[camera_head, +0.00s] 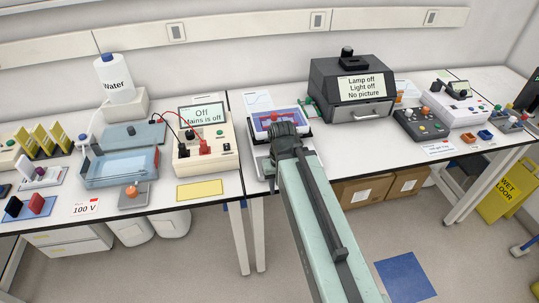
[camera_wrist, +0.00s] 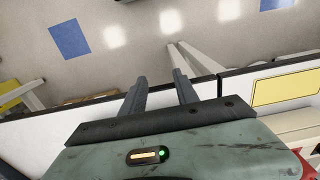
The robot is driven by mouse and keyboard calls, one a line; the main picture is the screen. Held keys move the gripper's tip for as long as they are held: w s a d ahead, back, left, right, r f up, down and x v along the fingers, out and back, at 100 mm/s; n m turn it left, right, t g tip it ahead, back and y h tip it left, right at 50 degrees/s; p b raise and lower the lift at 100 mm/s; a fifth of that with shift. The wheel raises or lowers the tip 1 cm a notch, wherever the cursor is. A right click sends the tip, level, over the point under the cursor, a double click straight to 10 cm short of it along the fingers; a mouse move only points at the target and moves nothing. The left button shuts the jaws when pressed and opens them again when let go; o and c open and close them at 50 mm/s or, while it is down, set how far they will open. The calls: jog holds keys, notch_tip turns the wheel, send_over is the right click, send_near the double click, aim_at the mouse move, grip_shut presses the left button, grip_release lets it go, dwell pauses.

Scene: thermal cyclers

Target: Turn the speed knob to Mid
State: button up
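I cannot make out a knob marked with speed settings or "Mid" in either view. A device with a blue and purple top (camera_head: 268,121) stands on the bench just behind my gripper, and my arm hides part of its front. My gripper shows in the wrist view (camera_wrist: 160,82), with two dark fingers apart and nothing between them. In the head view my arm reaches up to the bench's front edge, in front of that device; the fingertips are not clear there.
Left of the arm stand a cream power unit (camera_head: 203,140) reading "Off, Mains is off", a blue tank (camera_head: 120,168) and an orange knob (camera_head: 131,191) on a grey plate. Right are a dark box (camera_head: 350,85) and a control box with knobs (camera_head: 420,124). A yellow pad (camera_head: 200,190) lies near the edge.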

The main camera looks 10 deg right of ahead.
jog(key=o, duration=0.4)
jog(key=shift+w, duration=0.2)
jog(key=shift+c, duration=0.2)
jog(key=shift+o, duration=0.2)
jog(key=w+r+m+p, duration=0.1)
jog(key=w+r+p, duration=0.1)
jog(key=w, duration=0.3)
jog(key=w+r+m+p, duration=0.1)
jog(key=w+r+p, duration=0.1)
jog(key=w, duration=0.3)
jog(key=w+r+m+p, duration=0.1)
jog(key=w+r+p, duration=0.2)
jog(key=w, duration=0.1)
jog(key=shift+w+d, duration=0.2)
jog(key=shift+w, duration=0.2)
jog(key=shift+s+f+b, duration=0.15)
jog(key=shift+f+b, duration=0.5)
notch_tip(320, 180, down, 7)
jog(key=b, duration=0.7)
grip_shut()
